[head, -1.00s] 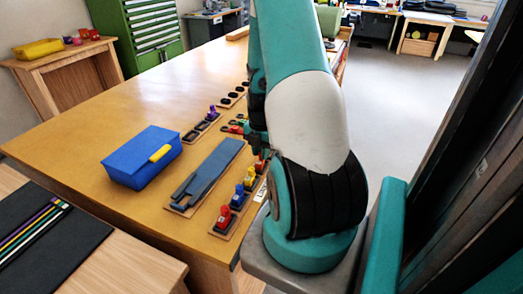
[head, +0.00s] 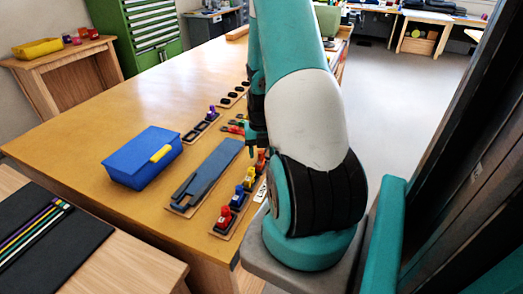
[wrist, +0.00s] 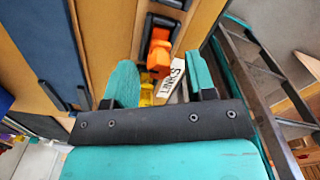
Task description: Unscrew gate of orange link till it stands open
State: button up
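The orange link (wrist: 158,58) sits on a wooden strip in the wrist view, ahead of my fingertips and roughly between their lines. In the head view the orange link (head: 261,160) is partly hidden beside my arm. Its gate cannot be made out clearly. My gripper (wrist: 159,68) is open, its two teal fingers apart with nothing held between them. In the head view my gripper (head: 252,148) hangs by the orange end of the row, mostly covered by my arm.
A yellow link (head: 248,179), a blue link (head: 238,195) and a red link (head: 224,216) share the row. A white LINKS label (wrist: 173,78) lies beside it.

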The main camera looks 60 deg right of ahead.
notch_tip(320, 180, up, 17)
jog(key=shift+f+b, duration=0.1)
jog(key=shift+b, duration=0.85)
jog(key=m+t+y, duration=0.2)
jog(key=m+y, duration=0.2)
jog(key=m, duration=0.8)
send_near(262, 152)
jog(key=p+x, duration=0.3)
jog(key=x, duration=0.6)
jog(key=shift+w, duration=0.15)
